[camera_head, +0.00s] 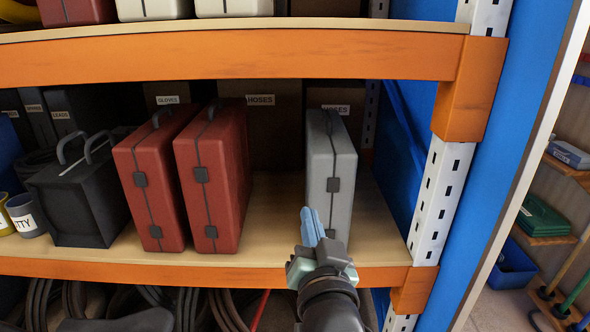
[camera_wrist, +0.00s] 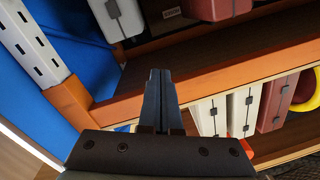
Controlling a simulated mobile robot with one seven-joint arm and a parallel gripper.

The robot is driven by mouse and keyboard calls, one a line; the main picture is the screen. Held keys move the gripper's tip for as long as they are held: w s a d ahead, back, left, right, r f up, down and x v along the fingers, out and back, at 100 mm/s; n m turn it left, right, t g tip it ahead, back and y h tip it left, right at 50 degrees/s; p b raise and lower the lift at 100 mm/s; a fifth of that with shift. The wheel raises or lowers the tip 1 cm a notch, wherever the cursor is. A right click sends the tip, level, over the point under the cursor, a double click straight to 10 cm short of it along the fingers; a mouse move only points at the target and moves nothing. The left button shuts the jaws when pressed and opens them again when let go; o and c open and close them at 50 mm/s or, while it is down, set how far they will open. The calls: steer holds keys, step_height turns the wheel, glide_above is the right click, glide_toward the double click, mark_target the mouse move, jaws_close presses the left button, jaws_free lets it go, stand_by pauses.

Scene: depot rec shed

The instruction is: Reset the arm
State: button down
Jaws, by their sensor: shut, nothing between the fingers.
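My gripper (camera_head: 311,222) is shut and empty, its blue fingers close together and pointing up in the head view. It is in front of the middle shelf's orange front beam (camera_head: 190,272), overlapping the lower left of an upright grey case (camera_head: 338,178). The head view does not settle the gap to that case. In the wrist view the shut fingers (camera_wrist: 157,98) reach up from the dark gripper body, with nothing between them. The grey case shows at that view's top left (camera_wrist: 120,15).
Two red cases (camera_head: 152,190) (camera_head: 213,180) and a black bag (camera_head: 80,195) stand left of the grey case. Bare shelf (camera_head: 275,215) lies between. An orange upper beam (camera_head: 230,55) runs above; a white perforated upright (camera_head: 440,195) stands right. Hoses hang below.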

steer(key=s+r+n+t, duration=0.1)
steer(key=s+r+t, duration=0.2)
steer(key=s+r, duration=0.3)
steer(key=s+a+r+n+t+h+p, duration=0.1)
steer(key=s+r+t, duration=0.2)
steer(key=r, duration=1.4)
steer(key=s+a+r+n+t, duration=0.1)
steer(key=s+r+t, duration=0.2)
steer(key=s+r, duration=0.5)
step_height(320, 180, up, 4)
steer(key=shift+s+a+f+n+h+p, duration=0.2)
steer(key=shift+s+f+n+h+p, duration=0.05)
steer(key=shift+s+n+h+p, duration=0.1)
